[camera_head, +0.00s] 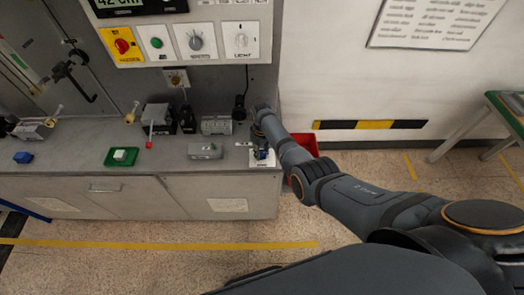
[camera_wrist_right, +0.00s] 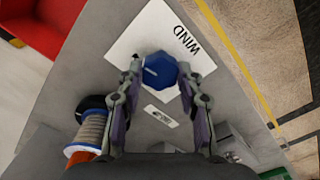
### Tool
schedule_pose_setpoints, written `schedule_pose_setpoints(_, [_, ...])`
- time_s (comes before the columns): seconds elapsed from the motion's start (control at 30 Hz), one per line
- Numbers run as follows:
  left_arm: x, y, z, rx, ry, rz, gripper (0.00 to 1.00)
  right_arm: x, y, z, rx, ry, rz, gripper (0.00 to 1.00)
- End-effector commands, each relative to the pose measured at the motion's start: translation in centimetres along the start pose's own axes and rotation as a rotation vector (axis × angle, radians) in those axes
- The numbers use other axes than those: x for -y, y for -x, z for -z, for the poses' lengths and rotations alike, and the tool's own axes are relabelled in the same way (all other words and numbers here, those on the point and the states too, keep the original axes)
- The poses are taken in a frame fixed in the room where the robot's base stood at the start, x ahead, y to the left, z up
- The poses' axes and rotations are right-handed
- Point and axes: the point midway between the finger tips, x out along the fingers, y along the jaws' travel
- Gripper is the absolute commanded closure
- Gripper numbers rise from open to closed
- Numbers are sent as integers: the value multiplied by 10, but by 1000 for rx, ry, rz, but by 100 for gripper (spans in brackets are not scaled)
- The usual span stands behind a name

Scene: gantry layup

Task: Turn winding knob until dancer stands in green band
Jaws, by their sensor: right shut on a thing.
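The blue winding knob (camera_wrist_right: 159,71) sits on a white plate marked WIND (camera_wrist_right: 125,42), seen in the right wrist view. My right gripper (camera_wrist_right: 158,72) has its two fingers on either side of the knob and is shut on it. In the head view my right gripper (camera_head: 262,146) is at the right end of the bench, with the knob mostly hidden. A small green and yellow strip (camera_head: 17,60) shows at the upper left, with a black lever (camera_head: 72,68) nearby. I cannot tell which part is the dancer. My left gripper is not in view.
A grey bench (camera_head: 160,185) carries a green tray (camera_head: 109,158), small grey blocks and black fixtures. A control panel (camera_head: 186,42) with a red-on-yellow switch is above. A red bin (camera_head: 306,143) stands right of the bench. In the wrist view, a spool (camera_wrist_right: 88,133) is beside the gripper.

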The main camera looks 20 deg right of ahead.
Motion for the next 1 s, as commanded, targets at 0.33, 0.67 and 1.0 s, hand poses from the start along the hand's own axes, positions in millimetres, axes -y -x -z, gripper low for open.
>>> schedule_pose_setpoints(0.33, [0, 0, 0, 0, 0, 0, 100, -1, 1, 1, -2, -11, -1, 95])
schedule_pose_setpoints(0.67, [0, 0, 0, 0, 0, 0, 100, 0, 0, 0, -1, -10, -1, 40])
schedule_pose_setpoints(1.0, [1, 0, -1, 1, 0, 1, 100, 0, 5, 1, -2, -10, -1, 40])
